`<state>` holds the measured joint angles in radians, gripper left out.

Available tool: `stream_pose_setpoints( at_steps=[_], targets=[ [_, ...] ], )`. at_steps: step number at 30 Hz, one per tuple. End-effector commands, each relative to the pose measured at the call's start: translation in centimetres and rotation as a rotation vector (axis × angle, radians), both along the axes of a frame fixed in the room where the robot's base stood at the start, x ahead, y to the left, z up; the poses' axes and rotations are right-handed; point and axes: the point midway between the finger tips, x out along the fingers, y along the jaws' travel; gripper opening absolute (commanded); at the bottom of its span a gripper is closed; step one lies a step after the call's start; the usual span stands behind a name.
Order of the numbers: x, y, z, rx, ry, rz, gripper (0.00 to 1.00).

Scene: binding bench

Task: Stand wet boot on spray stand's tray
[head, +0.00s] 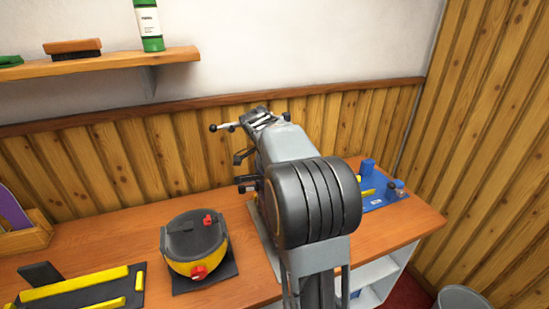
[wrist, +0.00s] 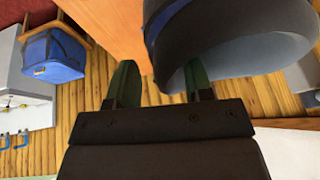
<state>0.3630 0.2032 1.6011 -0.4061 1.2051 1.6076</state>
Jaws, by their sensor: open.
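My gripper (wrist: 160,78) shows in the wrist view with its two green fingers apart and nothing clearly between them. A large dark grey rounded thing (wrist: 238,45) with a paler rim and a bit of blue lies beyond the right finger. I cannot tell whether it is the boot or whether they touch. In the head view my arm hides my gripper. A grey metal fixture with levers and black knobs (head: 243,157) stands behind my arm, partly covered. I cannot make out the wet boot or the spray stand's tray for certain.
A black and yellow pot (head: 195,246) sits on the wooden bench (head: 130,225). Yellow bars (head: 75,283) lie front left; a blue board (head: 385,200) lies back right. A bin (head: 462,298) stands on the floor. The wrist view shows a blue bag (wrist: 52,55).

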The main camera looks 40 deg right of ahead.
Motion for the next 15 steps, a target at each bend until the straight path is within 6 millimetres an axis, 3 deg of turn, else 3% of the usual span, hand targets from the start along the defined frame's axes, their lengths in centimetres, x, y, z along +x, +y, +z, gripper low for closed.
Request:
stream_pose_setpoints(
  at_steps=[15],
  targets=[
    [0.0, 3.7, 8.8, -0.003, -0.008, 0.002, 0.47]
  ],
)
